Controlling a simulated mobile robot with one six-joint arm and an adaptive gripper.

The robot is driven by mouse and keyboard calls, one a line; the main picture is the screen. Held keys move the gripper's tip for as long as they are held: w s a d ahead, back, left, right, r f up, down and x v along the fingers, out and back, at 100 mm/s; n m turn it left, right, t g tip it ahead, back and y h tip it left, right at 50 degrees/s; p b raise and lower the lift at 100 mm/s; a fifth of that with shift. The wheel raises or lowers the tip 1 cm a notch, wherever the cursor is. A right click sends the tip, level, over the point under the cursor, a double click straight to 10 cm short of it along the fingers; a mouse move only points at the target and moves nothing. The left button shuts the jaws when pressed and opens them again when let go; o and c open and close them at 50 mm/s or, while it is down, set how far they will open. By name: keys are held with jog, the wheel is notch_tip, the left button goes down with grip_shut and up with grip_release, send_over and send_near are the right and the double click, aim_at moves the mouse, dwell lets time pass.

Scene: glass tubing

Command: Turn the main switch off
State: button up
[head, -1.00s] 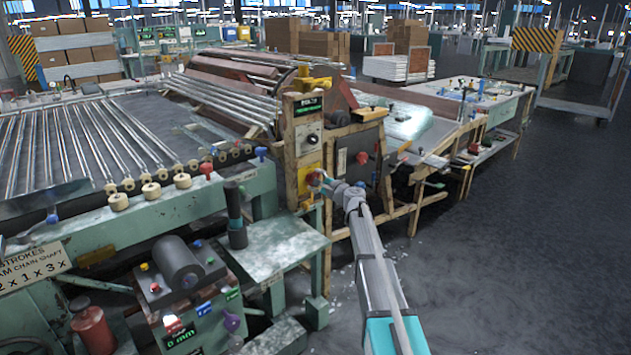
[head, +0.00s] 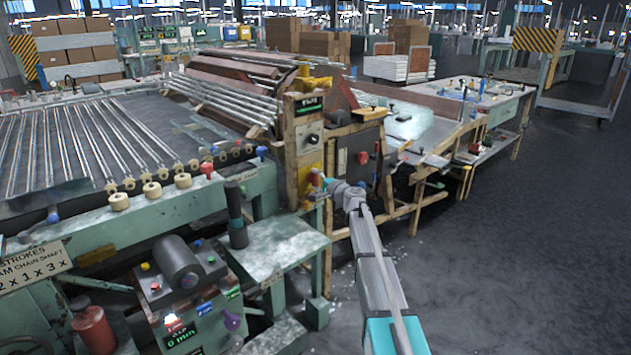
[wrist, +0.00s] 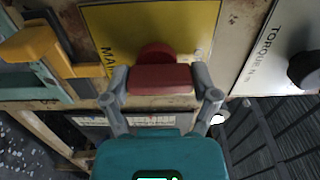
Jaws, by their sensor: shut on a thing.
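The main switch is a red rotary handle (wrist: 158,79) on a yellow plate (wrist: 190,28) with partly hidden lettering starting "MAI". In the wrist view my gripper (wrist: 161,84) has one grey finger on each side of the red handle and is shut on it. The handle's bar lies crosswise in that view, with its round red base behind it. In the head view my gripper (head: 322,184) is at the yellow plate low on the worn machine post (head: 298,160), and it hides most of the switch.
A torque panel with a black knob (wrist: 305,70) is right of the switch in the wrist view. A yellow bracket (wrist: 35,45) stands close at the left. A small green table (head: 275,245) stands left of my arm. Open floor (head: 500,260) lies to the right.

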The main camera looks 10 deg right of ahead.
jog(key=o, duration=1)
jog(key=shift+s, duration=0.1)
jog(key=v, duration=1.2)
